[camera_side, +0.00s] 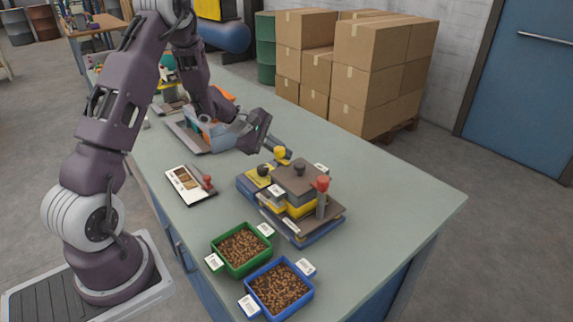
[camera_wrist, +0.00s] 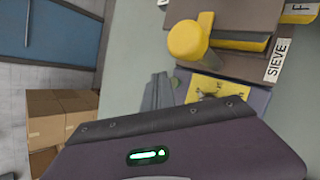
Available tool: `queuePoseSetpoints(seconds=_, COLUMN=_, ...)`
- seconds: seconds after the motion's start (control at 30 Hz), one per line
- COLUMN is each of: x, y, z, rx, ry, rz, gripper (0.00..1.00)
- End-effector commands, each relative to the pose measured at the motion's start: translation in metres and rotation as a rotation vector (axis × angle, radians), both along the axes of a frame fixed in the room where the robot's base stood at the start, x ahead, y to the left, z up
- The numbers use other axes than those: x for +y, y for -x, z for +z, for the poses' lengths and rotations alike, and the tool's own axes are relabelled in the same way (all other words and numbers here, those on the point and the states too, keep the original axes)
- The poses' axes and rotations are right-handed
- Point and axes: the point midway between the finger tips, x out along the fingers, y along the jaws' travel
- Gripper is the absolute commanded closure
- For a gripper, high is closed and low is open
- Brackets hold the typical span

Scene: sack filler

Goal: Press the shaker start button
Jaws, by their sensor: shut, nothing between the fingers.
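The shaker unit, with a blue base (camera_side: 252,187), stands on the bench in the side view. It carries a yellow knob (camera_side: 281,153), which also shows large in the wrist view (camera_wrist: 188,40), and a black knob (camera_side: 264,169). Below the yellow knob in the wrist view is a yellow panel (camera_wrist: 215,88). A small green spot (camera_wrist: 175,82) shows beside my fingers; it may be the start button, but I cannot tell. My gripper (camera_side: 288,153) is shut and empty, close to the yellow knob. In the wrist view its grey fingers (camera_wrist: 159,92) point toward the unit's edge; contact is unclear.
A red-topped lever (camera_side: 322,184) stands at the unit's front right. A green bin (camera_side: 240,268) and a blue bin (camera_side: 305,297) of brown pellets sit in front. The bench's right side (camera_side: 400,190) is clear.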

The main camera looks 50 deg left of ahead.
Motion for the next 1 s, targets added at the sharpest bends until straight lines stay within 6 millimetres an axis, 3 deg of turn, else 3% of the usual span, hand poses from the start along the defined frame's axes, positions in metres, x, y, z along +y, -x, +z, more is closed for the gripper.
queuePoseSetpoints(seconds=1.0, x=-0.0005, y=-0.0002, z=-0.0085, rx=0.000, ry=0.000, rz=0.000, gripper=1.00)
